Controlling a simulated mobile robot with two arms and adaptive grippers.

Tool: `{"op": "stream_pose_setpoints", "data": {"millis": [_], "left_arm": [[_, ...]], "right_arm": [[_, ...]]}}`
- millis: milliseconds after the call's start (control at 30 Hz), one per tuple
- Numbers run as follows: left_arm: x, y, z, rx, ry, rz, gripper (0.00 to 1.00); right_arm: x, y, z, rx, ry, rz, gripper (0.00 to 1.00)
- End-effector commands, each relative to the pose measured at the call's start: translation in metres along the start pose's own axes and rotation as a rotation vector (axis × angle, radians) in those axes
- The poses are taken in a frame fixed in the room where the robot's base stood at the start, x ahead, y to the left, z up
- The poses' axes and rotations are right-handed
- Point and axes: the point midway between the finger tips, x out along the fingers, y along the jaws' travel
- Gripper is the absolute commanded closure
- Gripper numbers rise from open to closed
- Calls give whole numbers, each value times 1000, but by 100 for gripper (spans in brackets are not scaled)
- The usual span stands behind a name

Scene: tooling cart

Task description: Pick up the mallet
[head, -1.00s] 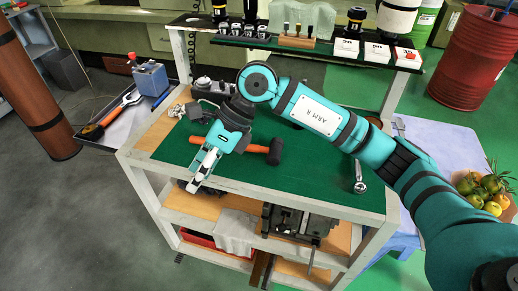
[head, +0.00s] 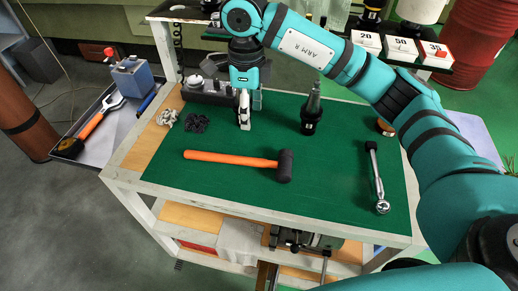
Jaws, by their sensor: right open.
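The mallet (head: 232,158) lies on the green top of the cart, with its orange handle pointing left and its black head (head: 285,166) at the right. It is fully visible and nothing touches it. My right gripper (head: 244,120) points down beyond the mallet's handle, toward the back of the cart top. It is open and empty, apart from the mallet. Its fingers look close together from this angle, and its height above the mat is hard to tell. My left gripper is not in view.
A black tool holder (head: 310,120) stands right of my right gripper. A ratchet (head: 377,178) lies on the right of the mat (head: 330,200). Dark chain (head: 195,122) and a grey device (head: 205,92) lie at the back left. The mat in front of the mallet is clear.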

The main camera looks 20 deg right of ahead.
Motion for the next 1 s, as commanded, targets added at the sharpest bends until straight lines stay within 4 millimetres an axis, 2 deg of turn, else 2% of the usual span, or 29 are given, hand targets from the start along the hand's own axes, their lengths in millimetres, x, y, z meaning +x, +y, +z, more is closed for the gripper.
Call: {"op": "stream_pose_setpoints", "data": {"millis": [500,800,1000], "left_arm": [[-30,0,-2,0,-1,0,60],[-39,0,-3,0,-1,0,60],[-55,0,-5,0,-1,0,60]], "right_arm": [[100,2,-1,-1,3,6,49],[124,2,-1,0,3,4,49],[154,4,-3,0,2,5,49]]}}
